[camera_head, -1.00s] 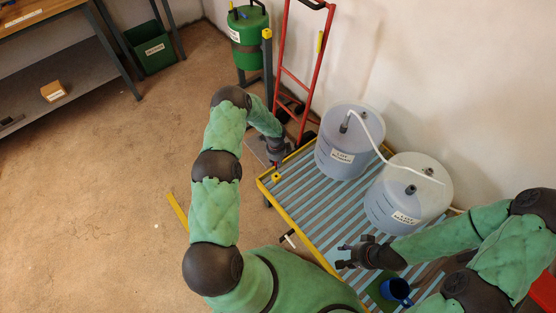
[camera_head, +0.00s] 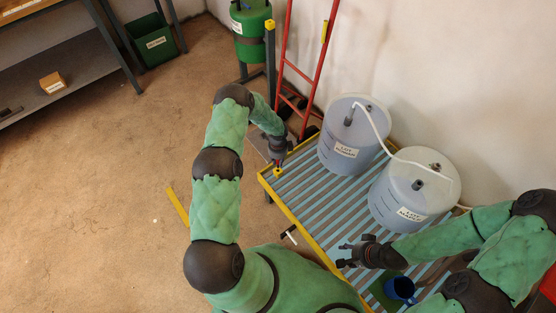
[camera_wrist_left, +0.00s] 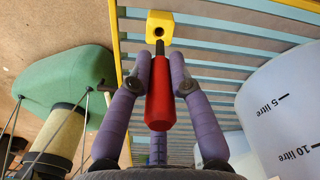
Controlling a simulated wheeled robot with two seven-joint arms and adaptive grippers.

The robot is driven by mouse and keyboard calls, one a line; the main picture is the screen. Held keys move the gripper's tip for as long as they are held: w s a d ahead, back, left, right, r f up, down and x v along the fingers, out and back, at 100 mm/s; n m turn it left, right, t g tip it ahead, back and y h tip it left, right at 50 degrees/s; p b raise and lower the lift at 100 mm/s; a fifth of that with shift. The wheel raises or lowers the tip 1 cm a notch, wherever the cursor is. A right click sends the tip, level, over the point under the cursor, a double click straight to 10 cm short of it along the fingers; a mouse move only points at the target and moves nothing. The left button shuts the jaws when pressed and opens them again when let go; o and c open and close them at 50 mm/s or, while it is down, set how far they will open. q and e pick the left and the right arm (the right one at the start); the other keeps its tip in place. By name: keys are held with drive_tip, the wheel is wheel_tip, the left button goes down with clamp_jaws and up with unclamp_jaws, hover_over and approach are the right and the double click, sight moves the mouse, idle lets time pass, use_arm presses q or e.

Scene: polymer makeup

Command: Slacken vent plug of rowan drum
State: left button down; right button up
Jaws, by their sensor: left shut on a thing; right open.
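Two translucent drums stand on the slatted rack: the left drum (camera_head: 345,160) and the right drum (camera_head: 392,205). Their labels are too small to read surely, so I cannot tell which is rowan. Dark fittings sit on top, one on the left drum (camera_head: 349,117) and one on the right drum (camera_head: 418,184). My left gripper (camera_head: 277,162) is shut on a red-handled tool (camera_wrist_left: 160,100) by the rack's corner. The tool's dark shaft points at a yellow block (camera_wrist_left: 160,27) with a hole; I cannot tell whether they touch. My right gripper (camera_head: 345,257) is open and empty over the rack.
A white hose (camera_head: 378,130) runs from the left drum's fitting past the right drum. A blue mug (camera_head: 400,289) stands near my right arm. A red hand truck (camera_head: 306,80) and a green tank (camera_head: 250,30) stand behind. The slats left of the drums are clear.

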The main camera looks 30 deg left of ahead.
sight(278, 167)
use_arm(q)
drive_tip(key=shift+f+b, duration=0.5)
drive_tip(key=shift+f, duration=0.35)
drive_tip(key=shift+b, duration=0.55)
idle(1.2)
drive_tip(key=shift+f+b, duration=0.65)
drive_tip(key=shift+f, duration=0.5)
drive_tip(key=shift+f, duration=1.05)
drive_tip(key=c, duration=1.1)
unclamp_jaws()
drive_tip(key=shift+o, duration=0.2)
drive_tip(key=shift+r, duration=0.1)
wheel_tip(278, 167, up, 12)
drive_tip(key=shift+f, duration=0.1)
